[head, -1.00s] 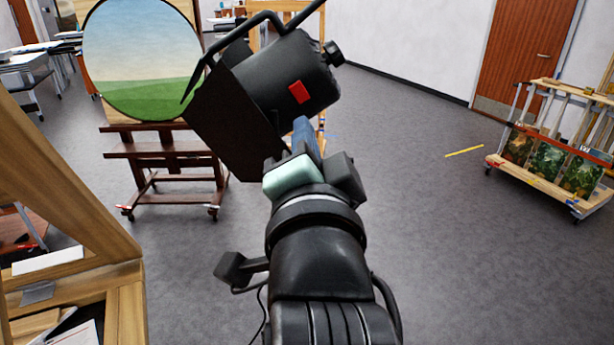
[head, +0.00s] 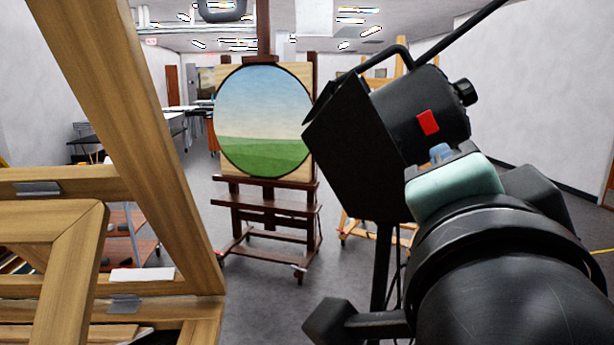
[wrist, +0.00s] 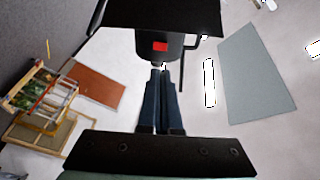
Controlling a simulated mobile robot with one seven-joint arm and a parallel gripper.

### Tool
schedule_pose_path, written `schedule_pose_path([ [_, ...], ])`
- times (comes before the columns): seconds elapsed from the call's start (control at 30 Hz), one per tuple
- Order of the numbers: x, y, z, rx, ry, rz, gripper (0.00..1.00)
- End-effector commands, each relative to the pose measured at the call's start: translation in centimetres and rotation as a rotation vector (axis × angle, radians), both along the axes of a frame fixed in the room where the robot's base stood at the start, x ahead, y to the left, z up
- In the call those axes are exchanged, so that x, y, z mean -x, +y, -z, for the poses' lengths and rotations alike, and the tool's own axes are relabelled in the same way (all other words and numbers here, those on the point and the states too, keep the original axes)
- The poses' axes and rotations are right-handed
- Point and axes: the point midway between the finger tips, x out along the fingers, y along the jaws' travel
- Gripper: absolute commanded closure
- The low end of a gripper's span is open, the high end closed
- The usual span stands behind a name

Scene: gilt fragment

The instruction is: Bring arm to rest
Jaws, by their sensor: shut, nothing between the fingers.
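My arm reaches up from the lower right of the head view, black with a pale teal block near its end. My gripper (head: 441,152) shows there only as a small bluish bit above that block. In the wrist view, the two dark blue fingers of my gripper (wrist: 161,70) lie side by side, closed and empty. A black studio lamp (head: 385,120) with a red switch stands just beyond the gripper in the head view. It also shows at the top of the wrist view (wrist: 150,45), close to the fingertips; I cannot tell whether they touch.
A wooden frame (head: 130,120) stands close on the left. A dark easel (head: 265,195) holds a round landscape painting (head: 263,120) farther back. The lamp's black pole (head: 381,265) stands left of my arm. Grey floor is open between frame and pole. A rack (wrist: 38,92) shows in the wrist view.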

Motion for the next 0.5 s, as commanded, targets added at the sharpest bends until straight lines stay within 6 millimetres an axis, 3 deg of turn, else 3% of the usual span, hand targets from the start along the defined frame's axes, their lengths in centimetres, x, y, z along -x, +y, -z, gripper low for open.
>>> schedule_pose_path([
  [0.33,0.0,0.1,-0.2,0.014,-0.004,-0.001,1.0],
  [0.5,-0.2,2.3,-2.4,0.259,-0.073,-0.001,1.0],
])
